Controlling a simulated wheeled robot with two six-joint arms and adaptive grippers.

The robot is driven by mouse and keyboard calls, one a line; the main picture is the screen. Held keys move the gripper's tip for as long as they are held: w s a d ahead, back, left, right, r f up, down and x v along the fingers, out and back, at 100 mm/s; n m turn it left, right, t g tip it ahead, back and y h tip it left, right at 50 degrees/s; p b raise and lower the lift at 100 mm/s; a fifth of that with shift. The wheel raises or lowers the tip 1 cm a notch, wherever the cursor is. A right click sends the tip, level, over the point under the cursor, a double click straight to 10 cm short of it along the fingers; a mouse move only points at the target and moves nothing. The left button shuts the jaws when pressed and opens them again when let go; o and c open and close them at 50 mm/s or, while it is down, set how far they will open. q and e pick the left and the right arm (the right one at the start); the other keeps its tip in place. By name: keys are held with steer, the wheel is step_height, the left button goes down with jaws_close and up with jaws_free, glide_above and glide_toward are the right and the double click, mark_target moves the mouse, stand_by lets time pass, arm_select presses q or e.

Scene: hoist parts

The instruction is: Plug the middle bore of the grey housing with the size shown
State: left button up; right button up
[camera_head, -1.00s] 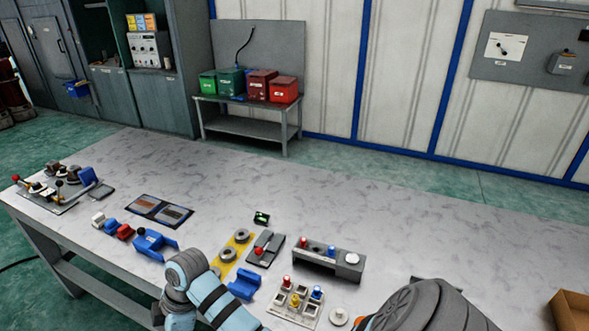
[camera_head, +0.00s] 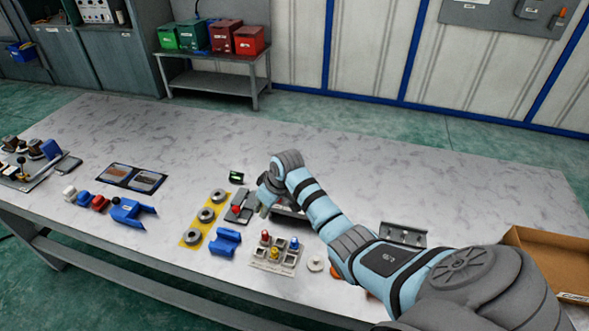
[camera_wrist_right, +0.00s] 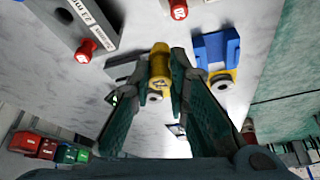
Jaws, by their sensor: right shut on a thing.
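My right gripper (camera_head: 264,208) reaches in from the lower right, over the front middle of the table. In the right wrist view it is shut on a yellow plug (camera_wrist_right: 160,66), held between the fingertips above the table. The grey housing (camera_head: 289,211) is mostly hidden behind my right arm. The wrist view shows a grey block (camera_wrist_right: 100,18), seemingly this housing, with a round spot on top and a red plug (camera_wrist_right: 85,50) at its edge. The held plug is apart from it. A small dark display (camera_head: 236,177) has green marks too small to read. My left gripper is out of view.
A pale tray (camera_head: 256,262) holds red, yellow and blue plugs. A blue cradle (camera_head: 225,241) and a yellow strip with grey rings (camera_head: 189,238) lie left of it. A cardboard box (camera_head: 560,262) stands at the right. The back of the table is clear.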

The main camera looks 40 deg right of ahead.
steer(key=d+r+m, duration=0.1)
steer(key=d+m, duration=0.1)
steer(key=d, duration=0.1)
steer(key=w+d+r+m+h, duration=0.1)
steer(key=d, duration=0.3)
steer(key=d+r+m+h+p, duration=0.1)
steer(key=d+m, duration=0.1)
steer(key=d, duration=0.2)
steer(key=shift+w+d+r+m, duration=0.2)
steer(key=shift+w+m, duration=0.1)
steer(key=shift+w, duration=0.05)
steer(key=shift+d+f, duration=0.1)
step_height(320, 180, down, 6)
steer(key=b, duration=0.6)
steer(key=shift+f+b, duration=0.45)
steer(key=shift+f, duration=0.05)
steer(key=shift+r, duration=0.15)
steer(key=shift+p, duration=0.5)
steer(key=shift+s, duration=0.1)
